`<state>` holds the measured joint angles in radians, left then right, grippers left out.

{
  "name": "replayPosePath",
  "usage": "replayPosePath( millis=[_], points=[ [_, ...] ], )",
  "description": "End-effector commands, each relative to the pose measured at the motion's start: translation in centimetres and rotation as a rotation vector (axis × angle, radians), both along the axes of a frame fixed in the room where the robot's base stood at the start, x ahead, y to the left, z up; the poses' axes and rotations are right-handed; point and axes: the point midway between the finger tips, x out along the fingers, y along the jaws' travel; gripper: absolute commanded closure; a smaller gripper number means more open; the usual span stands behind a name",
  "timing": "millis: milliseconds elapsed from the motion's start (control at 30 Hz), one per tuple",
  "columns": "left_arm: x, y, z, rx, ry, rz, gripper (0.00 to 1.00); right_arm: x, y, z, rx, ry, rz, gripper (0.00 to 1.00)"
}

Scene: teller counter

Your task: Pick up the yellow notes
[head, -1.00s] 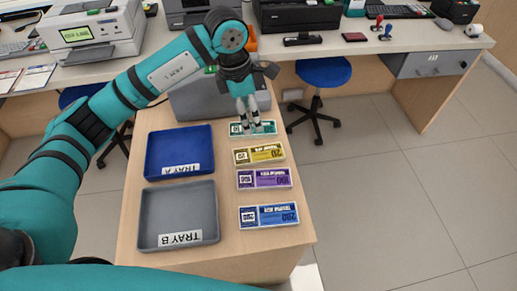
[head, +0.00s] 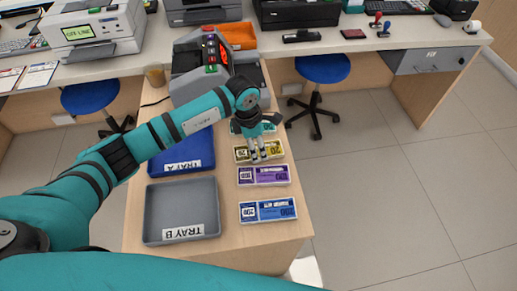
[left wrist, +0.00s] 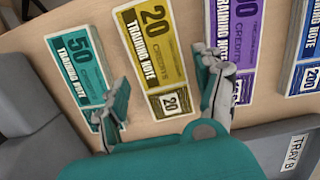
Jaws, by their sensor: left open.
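The yellow notes (head: 270,152), marked 20, lie flat on the counter between the green notes (head: 238,128) and the purple notes (head: 264,175). My left gripper (head: 258,157) is over the yellow notes in the head view and covers part of them. In the left wrist view the yellow notes (left wrist: 153,52) lie between the two spread fingers of my left gripper (left wrist: 168,98). The gripper is open and empty. I cannot tell how high it is above the notes. My right gripper is not in view.
Blue notes (head: 268,210) lie nearest the front edge. The blue tray A (head: 207,160) and grey tray B (head: 151,215) are left of the notes. A grey machine (head: 188,58) stands behind. Floor is open to the right.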

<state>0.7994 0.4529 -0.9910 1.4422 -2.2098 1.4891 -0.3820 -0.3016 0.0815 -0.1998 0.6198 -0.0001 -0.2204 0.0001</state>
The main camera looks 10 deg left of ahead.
Motion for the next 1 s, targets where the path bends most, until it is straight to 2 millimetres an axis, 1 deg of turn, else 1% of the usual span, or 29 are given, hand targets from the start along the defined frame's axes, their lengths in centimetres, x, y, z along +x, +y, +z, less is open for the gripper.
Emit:
replayPosePath(
  millis=[100,167,400,433,767,1000],
  points=[
    [0.1,-0.3,-1.4,-0.001,0.002,0.001,0.31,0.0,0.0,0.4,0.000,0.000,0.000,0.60],
    [0.1,-0.3,-1.8,-0.001,0.001,0.001,0.31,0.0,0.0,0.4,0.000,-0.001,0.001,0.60],
    [0.2,-0.3,-2.1,-0.001,-0.002,-0.001,0.31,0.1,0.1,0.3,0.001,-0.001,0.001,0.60],
    [0.2,-0.3,-2.1,-0.001,-0.002,-0.001,0.32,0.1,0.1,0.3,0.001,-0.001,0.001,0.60],
    [0.2,-0.3,-2.0,-0.001,-0.002,0.000,0.75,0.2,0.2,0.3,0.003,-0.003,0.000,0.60],
    [0.2,-0.3,-2.0,-0.001,-0.002,0.000,0.76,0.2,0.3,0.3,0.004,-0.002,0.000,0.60]
  ],
)
